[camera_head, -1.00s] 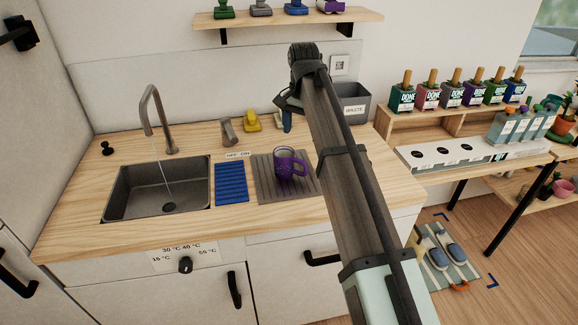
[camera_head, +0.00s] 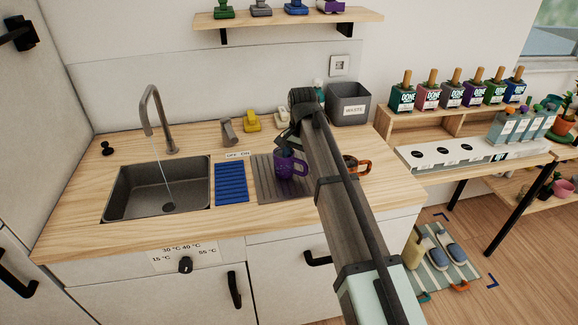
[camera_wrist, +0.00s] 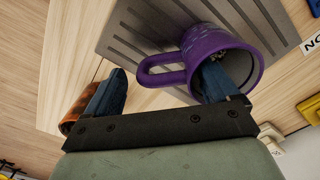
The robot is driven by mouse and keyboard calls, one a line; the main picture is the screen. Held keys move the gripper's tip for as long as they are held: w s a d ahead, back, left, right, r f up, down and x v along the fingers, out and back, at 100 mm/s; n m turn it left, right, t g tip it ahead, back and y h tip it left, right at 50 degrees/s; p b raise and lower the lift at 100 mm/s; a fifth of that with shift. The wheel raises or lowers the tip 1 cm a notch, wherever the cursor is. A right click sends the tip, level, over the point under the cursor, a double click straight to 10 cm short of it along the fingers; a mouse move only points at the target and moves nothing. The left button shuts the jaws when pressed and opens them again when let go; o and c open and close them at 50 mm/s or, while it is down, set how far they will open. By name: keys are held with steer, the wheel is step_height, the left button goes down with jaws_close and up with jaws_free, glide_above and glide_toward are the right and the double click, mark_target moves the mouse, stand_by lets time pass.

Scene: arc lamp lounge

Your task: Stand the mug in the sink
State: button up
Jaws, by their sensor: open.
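My gripper (camera_wrist: 163,78) is open at the mug. In the wrist view, the mug (camera_wrist: 198,45) has its handle between the two blue fingers. The right finger overlaps the mug's mouth and seems to reach inside; I cannot tell whether it touches the wall. The left finger is outside, beyond the handle. The metal sink (camera_head: 116,190) is empty apart from water running into it from the tap (camera_head: 153,112). My arm hides part of the mat.
A blue ribbed mat (camera_head: 232,184) lies between sink and drainer mat. A grey bin (camera_head: 350,106) and yellow dispenser (camera_head: 252,121) stand behind.

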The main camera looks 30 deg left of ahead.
step_height(320, 180, down, 2)
steer(key=shift+f, duration=0.25)
steer(key=shift+r, duration=0.1)
steer(key=c, duration=1.5)
